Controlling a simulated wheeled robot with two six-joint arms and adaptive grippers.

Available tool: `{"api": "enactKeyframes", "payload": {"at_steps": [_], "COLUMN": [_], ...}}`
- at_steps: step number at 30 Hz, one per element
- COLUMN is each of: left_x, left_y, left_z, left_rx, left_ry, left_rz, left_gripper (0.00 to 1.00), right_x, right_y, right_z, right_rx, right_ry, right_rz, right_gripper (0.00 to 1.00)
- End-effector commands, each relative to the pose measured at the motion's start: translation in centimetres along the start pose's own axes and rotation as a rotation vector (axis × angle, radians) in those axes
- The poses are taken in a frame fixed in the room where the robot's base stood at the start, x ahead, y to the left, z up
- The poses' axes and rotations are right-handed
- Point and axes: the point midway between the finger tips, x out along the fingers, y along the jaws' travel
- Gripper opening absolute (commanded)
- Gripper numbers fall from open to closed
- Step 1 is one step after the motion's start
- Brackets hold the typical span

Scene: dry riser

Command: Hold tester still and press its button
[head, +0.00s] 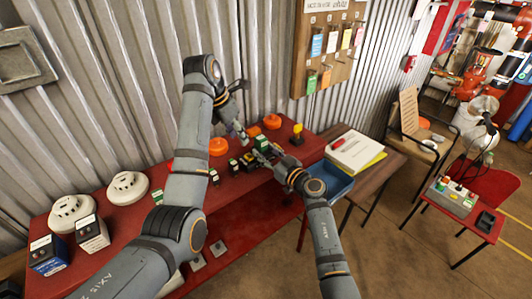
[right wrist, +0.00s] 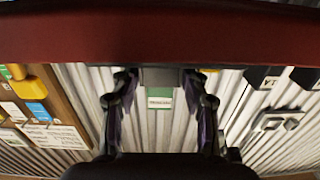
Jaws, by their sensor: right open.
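A small device with a green face (head: 261,144), which looks like the tester, is at the back part of the red table, just ahead of my right gripper (head: 272,160). In the right wrist view a grey block with a green label (right wrist: 159,98) shows between the two spread fingers of my right gripper (right wrist: 160,85), with gaps on both sides. My left gripper (head: 239,130) points down just left of the green-faced device. Its fingers are too small to tell if they are open. The button cannot be made out.
The red table (head: 258,214) also holds orange round items (head: 218,146), small black-and-yellow blocks (head: 248,161) and two white detectors (head: 127,187). A blue tray (head: 334,187) and a book (head: 355,152) lie right of it. A tag board (head: 329,40) hangs on the corrugated wall.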

Motion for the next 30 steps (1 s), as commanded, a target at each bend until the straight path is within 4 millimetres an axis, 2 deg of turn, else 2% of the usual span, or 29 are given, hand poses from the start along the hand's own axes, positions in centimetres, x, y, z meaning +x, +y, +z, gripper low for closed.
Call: {"api": "enactKeyframes", "payload": {"at_steps": [5,15,17,24,30], "left_x": [0.0,0.0,0.0,0.0,0.0], "left_y": [-0.01,-0.01,-0.01,0.0,0.0], "left_z": [0.01,0.0,0.0,0.0,0.0], "left_rx": [0.0,0.0,0.0,0.0,0.0], "left_ry": [0.0,0.0,0.0,0.0,0.0], "left_rz": [0.0,0.0,0.0,0.0,0.0], "left_gripper": [0.38,0.38,0.32,0.0,0.0], "right_x": [-0.01,-0.05,-0.05,-0.06,-0.06], "right_y": [0.0,0.01,0.01,0.01,0.01], "right_z": [0.02,0.04,0.05,0.06,0.08], "right_rx": [0.0,0.0,0.0,0.0,0.0], "right_ry": [0.0,0.0,-0.001,-0.001,-0.001], "right_rz": [0.0,0.0,0.0,0.0,0.0], "right_gripper": [0.45,0.0,0.0,0.0,0.0]}}
